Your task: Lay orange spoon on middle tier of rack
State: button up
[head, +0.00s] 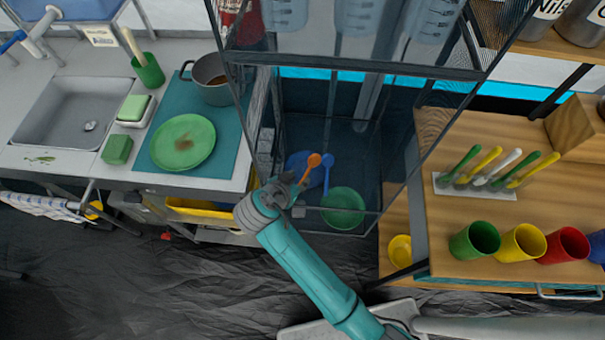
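The orange spoon (313,160) shows at the front of the rack, bowl end up and handle running down into my gripper (299,188). My gripper appears shut on the handle; the fingertips are small and partly hidden. The rack (376,215) is a dark metal frame with mesh-like shelves. One shelf below its top holds a blue plate (297,165), a blue spoon (327,166) and a green bowl (343,201). The orange spoon overlaps the blue plate in view; I cannot tell whether it touches it.
Clear containers (358,16) stand on the rack's upper shelf. Left is a counter with a sink (75,112), green plate (183,141) and pot (211,85). A yellow cup (400,250) sits lower.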

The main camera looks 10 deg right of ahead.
jog(key=v, duration=0.5)
jog(key=s+d+f+n+y, duration=0.1)
jog(key=s+d+f, duration=0.1)
jog(key=s+d+f+n+t+y, duration=0.1)
jog(key=s+d+f+n, duration=0.2)
jog(key=s+d+f, duration=0.1)
jog(key=d+f, duration=0.1)
jog(key=shift+y, duration=0.4)
jog(key=s+d+r+n+t+y, duration=0.2)
jog(key=s+d, duration=0.1)
jog(key=s, duration=0.6)
jog(key=s+d+r+n+t+y, duration=0.1)
jog(key=s+d+r+n+y, duration=0.1)
jog(key=s, duration=0.7)
jog(key=s+d+r+t, duration=0.2)
jog(key=s+r, duration=0.6)
jog(key=r, duration=0.4)
jog(key=shift+s+r+t+h, duration=0.2)
jog(key=shift+t+h, duration=0.2)
jog(key=shift+t, duration=0.5)
